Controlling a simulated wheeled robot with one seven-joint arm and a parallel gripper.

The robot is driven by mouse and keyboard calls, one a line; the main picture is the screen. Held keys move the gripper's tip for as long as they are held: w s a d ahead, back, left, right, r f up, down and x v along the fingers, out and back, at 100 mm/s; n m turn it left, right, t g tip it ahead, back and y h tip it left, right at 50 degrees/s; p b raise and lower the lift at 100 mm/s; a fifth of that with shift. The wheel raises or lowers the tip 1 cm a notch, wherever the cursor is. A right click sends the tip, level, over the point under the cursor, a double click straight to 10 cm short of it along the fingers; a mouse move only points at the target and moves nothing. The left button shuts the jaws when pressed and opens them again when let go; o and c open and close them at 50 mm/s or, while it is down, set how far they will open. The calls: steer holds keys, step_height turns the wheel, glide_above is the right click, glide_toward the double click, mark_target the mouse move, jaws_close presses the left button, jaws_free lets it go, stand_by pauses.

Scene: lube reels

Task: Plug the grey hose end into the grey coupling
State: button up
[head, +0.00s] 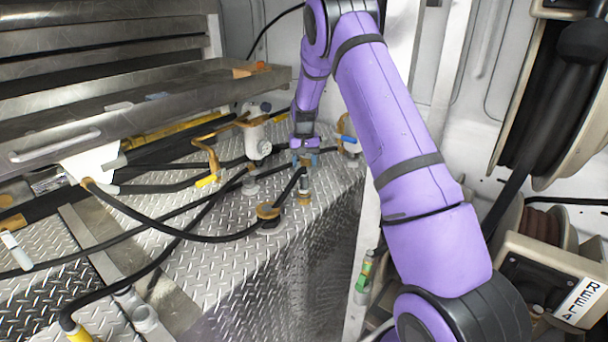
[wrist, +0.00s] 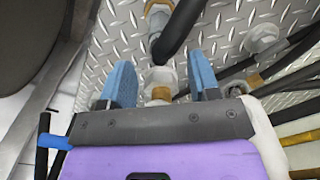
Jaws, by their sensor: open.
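My gripper (head: 305,158) points down over the diamond-plate deck, its blue fingers apart. In the wrist view the open fingers (wrist: 162,84) stand on either side of a pale grey fitting with a brass-coloured part (wrist: 160,93). This appears to be the grey hose end (wrist: 161,76); I see no clear grip on it. A grey fitting (head: 304,184) stands below my gripper on a brass-coloured base (head: 303,198), apparently the grey coupling. Whether hose end and coupling are joined is hidden by the fingers and the black hose (wrist: 180,28).
A brass-ringed fitting (head: 268,211) with a black hose stands just left of my gripper. Another grey fitting (head: 250,186) and several black hoses cross the deck (head: 215,265). A metal drawer (head: 150,105) overhangs at left. Hose reels (head: 560,95) stand at right.

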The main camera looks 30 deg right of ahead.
step_height(320, 180, up, 4)
steer(key=shift+f, duration=0.1)
steer(key=s+a+r+n+t, duration=0.1)
steer(key=s+a+r, duration=0.5)
steer(key=s+r, duration=0.4)
steer(key=s+a+r+n+t, duration=0.1)
steer(key=s+a+r, duration=0.55)
steer(key=r, duration=0.65)
steer(key=s+a+r+n+t, duration=0.1)
steer(key=s+a, duration=0.2)
steer(key=s, duration=1.1)
steer(key=s+a+r+n+t, duration=0.1)
steer(key=s+a+n+t, duration=0.1)
steer(key=s, duration=1.2)
steer(key=shift+s+a+r, duration=0.25)
steer(key=shift+a, duration=0.2)
steer(key=shift+c, duration=0.2)
